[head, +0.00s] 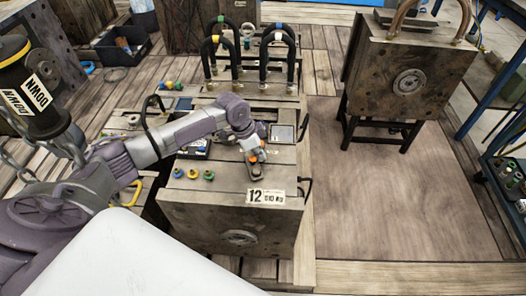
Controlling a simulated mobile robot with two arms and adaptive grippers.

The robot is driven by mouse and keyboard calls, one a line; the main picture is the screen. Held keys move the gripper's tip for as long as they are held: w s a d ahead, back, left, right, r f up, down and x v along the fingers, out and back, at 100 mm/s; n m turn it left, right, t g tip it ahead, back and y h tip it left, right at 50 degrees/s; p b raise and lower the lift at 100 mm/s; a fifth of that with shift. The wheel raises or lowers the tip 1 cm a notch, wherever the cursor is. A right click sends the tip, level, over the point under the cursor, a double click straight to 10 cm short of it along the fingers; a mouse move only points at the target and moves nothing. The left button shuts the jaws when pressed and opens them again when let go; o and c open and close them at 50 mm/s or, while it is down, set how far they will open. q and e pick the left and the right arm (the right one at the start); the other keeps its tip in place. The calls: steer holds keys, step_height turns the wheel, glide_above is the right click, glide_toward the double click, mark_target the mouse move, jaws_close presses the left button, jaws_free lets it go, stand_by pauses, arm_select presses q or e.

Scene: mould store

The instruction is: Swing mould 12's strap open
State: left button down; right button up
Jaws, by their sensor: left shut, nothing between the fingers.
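Mould 12 (185,218) is a big dark grey block in the middle of the head view, with a white label (265,197) reading 12 on its front edge. A small dark metal piece (257,173), which looks like the strap, lies on its top face behind the label. My left gripper (254,161) is shut with nothing in it. It points down right at this piece; I cannot tell whether it touches. The gripper and wrist hide part of the strap and the top behind it. My right gripper is out of view.
Coloured fittings (193,173) sit on the mould top at left. Looped black hoses (279,50) stand behind. A yellow-black hoist unit (28,88) marked DOWN hangs at left with chain. Another mould (408,75) stands on a stand at right; floor (390,210) before it is clear.

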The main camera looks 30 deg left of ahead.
mark_target(247, 160)
arm_select(q)
steer(key=shift+a, duration=0.15)
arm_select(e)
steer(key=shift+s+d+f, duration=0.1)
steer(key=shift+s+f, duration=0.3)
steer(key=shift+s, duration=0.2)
arm_select(q)
steer(key=shift+r, duration=0.1)
steer(key=v, duration=1.2)
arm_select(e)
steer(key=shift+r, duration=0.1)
